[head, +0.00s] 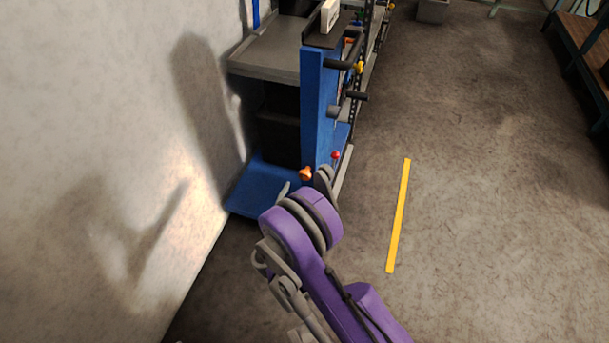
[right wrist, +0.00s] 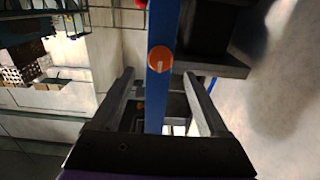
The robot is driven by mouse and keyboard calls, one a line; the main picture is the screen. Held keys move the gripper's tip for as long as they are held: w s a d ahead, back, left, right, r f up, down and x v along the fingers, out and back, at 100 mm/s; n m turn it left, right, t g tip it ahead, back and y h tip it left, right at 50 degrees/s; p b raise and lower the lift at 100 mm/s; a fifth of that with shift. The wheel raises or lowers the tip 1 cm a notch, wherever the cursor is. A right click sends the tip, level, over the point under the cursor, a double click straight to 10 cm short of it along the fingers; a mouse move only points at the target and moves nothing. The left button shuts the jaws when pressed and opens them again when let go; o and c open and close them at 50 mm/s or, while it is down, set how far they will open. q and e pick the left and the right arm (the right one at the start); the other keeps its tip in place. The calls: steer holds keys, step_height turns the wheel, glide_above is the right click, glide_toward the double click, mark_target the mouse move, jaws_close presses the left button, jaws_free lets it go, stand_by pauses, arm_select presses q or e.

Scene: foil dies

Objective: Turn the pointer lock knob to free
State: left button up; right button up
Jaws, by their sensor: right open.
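An orange round knob (head: 306,174) sits low on the narrow end of a blue upright panel (head: 320,105). In the right wrist view the same knob (right wrist: 160,58) shows face-on, with a short pale mark on its face. My right gripper (head: 305,181) is open near the knob. In the right wrist view its two fingers (right wrist: 158,74) stand apart, one to each side of the blue panel, with the knob a little beyond the tips. The fingers do not appear to touch the knob. My left gripper is not in view.
A red knob (head: 336,155) sits on the panel's right side, with dark handles (head: 350,96) sticking out above. A grey shelf (head: 268,52) and a blue base (head: 262,186) lie left of the panel, close to the pale wall (head: 90,120).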

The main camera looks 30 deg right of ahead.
mark_target(304, 176)
steer(key=x, duration=0.7)
steer(key=shift+w+d, duration=0.1)
steer(key=shift+w, duration=0.1)
jaws_close()
